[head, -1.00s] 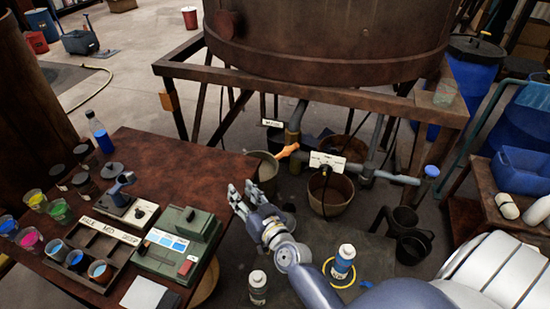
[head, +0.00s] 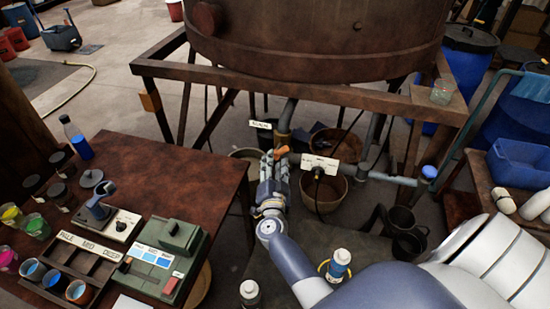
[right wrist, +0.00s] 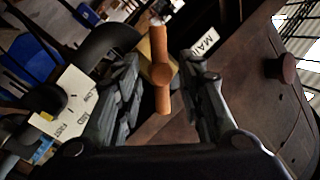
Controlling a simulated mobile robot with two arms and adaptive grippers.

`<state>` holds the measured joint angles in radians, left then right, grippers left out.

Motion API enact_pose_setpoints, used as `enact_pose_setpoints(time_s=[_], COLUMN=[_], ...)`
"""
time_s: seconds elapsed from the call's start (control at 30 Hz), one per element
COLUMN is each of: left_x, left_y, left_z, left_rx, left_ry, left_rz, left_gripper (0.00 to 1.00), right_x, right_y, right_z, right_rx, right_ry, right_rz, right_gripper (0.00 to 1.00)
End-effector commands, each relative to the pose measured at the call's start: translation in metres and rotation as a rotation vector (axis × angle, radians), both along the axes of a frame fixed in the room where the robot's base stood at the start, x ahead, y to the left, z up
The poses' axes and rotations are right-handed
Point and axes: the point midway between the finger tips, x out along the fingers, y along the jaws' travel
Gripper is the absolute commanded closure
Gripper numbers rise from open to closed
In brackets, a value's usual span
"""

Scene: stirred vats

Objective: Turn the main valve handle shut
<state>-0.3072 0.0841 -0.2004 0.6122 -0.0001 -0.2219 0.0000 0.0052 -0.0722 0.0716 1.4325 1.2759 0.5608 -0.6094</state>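The main valve handle (head: 282,150) is an orange lever on the pipework under the big vat. In the head view it is partly covered by my right gripper (head: 274,158). In the right wrist view the orange handle (right wrist: 161,75) stands between the two sets of grey fingers, with a gap visible on each side. My right gripper (right wrist: 160,95) is open around the handle, with no clear contact. A white tag reading "MAI" (right wrist: 204,45) is beside the handle; a small tag (head: 260,125) hangs near it in the head view. My left gripper is not in view.
A white label plate (head: 320,163) and a pipe with a blue cap (head: 429,172) lie right of the handle. The vat's rusty frame (head: 300,90) crosses above. Buckets (head: 325,192) stand below. A brown table (head: 165,165) with cups and instruments is at left.

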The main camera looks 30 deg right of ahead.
Motion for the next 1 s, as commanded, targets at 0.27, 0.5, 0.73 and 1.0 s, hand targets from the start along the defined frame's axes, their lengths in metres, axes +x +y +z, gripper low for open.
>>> enact_pose_setpoints(time_s=[0.27, 0.5, 0.73, 1.0], left_x=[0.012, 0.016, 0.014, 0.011], left_y=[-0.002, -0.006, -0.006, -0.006], left_z=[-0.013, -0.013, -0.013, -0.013], left_rx=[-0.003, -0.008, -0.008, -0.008], left_ry=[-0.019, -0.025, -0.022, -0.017], left_rz=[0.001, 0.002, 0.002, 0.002], left_gripper=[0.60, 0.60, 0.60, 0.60], right_x=[0.028, 0.032, 0.032, 0.032], right_y=[-0.020, -0.022, -0.022, -0.021], right_z=[-0.001, 0.001, 0.000, 0.001], right_rx=[-0.001, -0.002, -0.001, -0.001], right_ry=[0.000, 0.001, 0.000, -0.002], right_rz=[0.001, 0.001, 0.001, 0.002], right_gripper=[0.64, 0.64, 0.92, 1.00])
